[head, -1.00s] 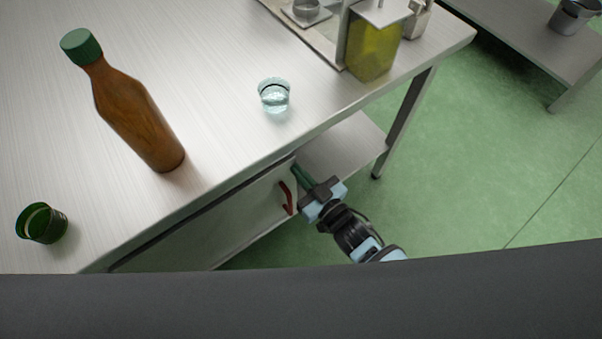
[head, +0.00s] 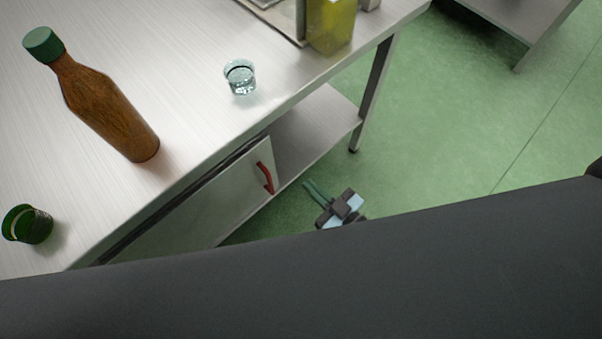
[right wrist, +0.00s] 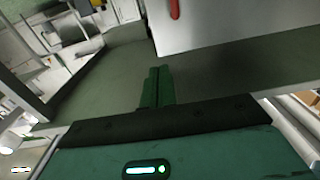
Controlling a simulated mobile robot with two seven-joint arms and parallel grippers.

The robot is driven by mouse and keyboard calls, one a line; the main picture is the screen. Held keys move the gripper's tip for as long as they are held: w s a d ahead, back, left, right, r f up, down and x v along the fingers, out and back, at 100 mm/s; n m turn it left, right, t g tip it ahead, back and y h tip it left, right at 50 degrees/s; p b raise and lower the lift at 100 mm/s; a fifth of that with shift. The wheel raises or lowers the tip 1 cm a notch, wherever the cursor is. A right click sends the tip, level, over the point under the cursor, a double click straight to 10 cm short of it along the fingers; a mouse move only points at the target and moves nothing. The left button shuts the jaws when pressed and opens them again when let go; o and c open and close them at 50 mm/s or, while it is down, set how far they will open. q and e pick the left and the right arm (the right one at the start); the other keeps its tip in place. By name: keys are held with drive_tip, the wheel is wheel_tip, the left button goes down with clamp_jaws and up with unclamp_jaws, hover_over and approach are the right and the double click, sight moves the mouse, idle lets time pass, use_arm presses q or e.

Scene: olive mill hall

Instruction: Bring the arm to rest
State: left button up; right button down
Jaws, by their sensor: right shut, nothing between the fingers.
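My right gripper (head: 311,190) shows low in the head view, beside the steel table and over the green floor. Its green fingers are shut together with nothing between them. They also show shut in the right wrist view (right wrist: 157,87), in front of the floor. The gripper is apart from the cabinet door (head: 215,200) and its red handle (head: 265,178). Most of my right arm is hidden behind a dark part along the bottom of the head view. My left gripper is not in view.
On the steel table (head: 180,60) stand a brown bottle with a green cap (head: 105,110), a green cup (head: 27,224), a glass (head: 240,77) and a container of yellow-green liquid (head: 331,25). Another table (head: 520,25) is at the upper right. The floor (head: 450,120) between them is clear.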

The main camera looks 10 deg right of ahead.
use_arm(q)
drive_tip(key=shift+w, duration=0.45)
use_arm(e)
drive_tip(key=shift+s+d, duration=0.25)
drive_tip(key=shift+s, duration=0.1)
